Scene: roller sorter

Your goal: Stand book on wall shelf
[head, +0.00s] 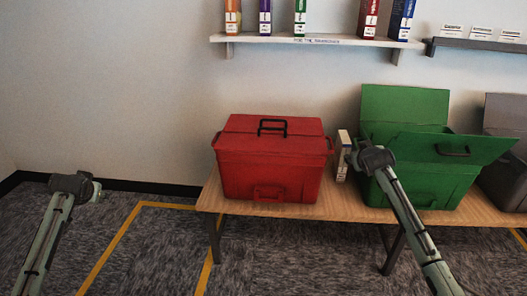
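A pale, narrow upright book (342,157) with dark markings is between the red box and the green box, above the wooden table. I cannot tell whether its base touches the table. My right gripper (354,158) is at the book's right side, and its fingers are small and partly hidden, so whether it grips the book is unclear. The white wall shelf (315,40) holds several upright books with gaps between them, including a green book (300,18), a red book (369,18) and a blue book (402,19). My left gripper (99,190) hangs over the floor at left, fingers unclear.
A closed red box (270,165) and an open green box (425,190) stand on the table (350,206). A grey box (506,160) is at far right. A dark shelf (470,44) with white cards adjoins the white one. The floor at left is clear.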

